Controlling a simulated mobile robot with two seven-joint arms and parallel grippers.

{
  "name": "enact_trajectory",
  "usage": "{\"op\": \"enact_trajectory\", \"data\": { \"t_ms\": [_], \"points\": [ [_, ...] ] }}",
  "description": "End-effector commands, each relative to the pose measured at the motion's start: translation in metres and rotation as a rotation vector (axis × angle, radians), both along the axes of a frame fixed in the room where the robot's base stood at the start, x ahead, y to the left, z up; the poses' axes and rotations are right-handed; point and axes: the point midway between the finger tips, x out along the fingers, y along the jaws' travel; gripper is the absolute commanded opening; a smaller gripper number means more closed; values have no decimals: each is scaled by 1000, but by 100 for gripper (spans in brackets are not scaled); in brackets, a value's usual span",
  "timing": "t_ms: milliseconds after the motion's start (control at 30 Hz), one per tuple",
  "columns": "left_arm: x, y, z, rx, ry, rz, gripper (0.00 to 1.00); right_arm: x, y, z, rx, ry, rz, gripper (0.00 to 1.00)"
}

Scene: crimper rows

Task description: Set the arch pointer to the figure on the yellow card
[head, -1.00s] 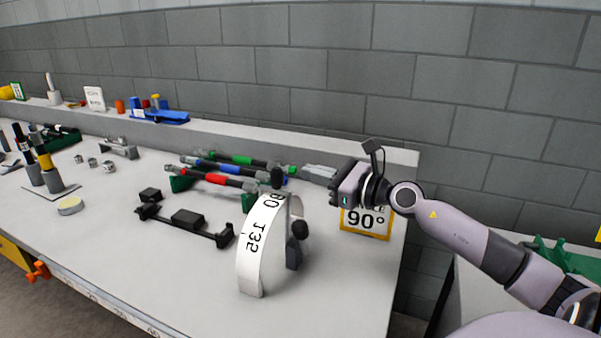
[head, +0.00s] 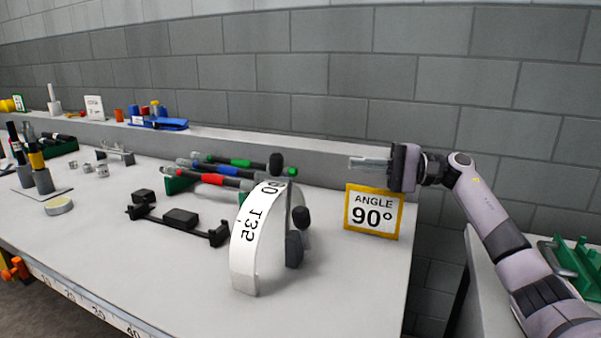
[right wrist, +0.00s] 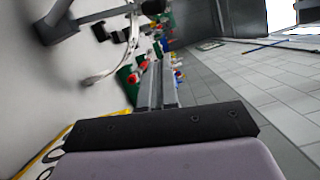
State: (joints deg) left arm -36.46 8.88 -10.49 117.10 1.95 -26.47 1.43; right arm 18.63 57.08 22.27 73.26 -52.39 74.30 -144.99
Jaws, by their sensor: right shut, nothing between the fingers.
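The yellow-framed card (head: 373,212) stands near the bench's right end and reads "ANGLE 90°". Its edge also shows in the right wrist view (right wrist: 42,158). The white arch (head: 246,252) stands left of the card, with figures including 135 on its face. I cannot tell which figure the pointer marks. My right gripper (head: 352,163) is shut and empty, above and behind the card, apart from the arch. Its fingers show in the right wrist view (right wrist: 158,85). My left gripper is out of view.
A black bracket (head: 180,217) lies left of the arch. Red, blue and green-banded tools (head: 222,180) lie on a rack behind it. A ledge (head: 240,140) runs along the grey block wall. The bench front is clear around the arch.

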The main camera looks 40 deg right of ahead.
Motion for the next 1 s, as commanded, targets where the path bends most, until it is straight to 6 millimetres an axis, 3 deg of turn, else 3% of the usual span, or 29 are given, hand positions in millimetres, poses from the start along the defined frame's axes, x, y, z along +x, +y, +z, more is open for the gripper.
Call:
{"op": "enact_trajectory", "data": {
  "t_ms": [267,667,1000],
  "points": [
    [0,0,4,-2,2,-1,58,10,12,4,-14,-30,14,0],
    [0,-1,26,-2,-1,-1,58,69,72,9,-12,-30,14,0],
    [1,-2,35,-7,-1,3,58,68,106,10,-15,-25,11,0]
  ]
}}
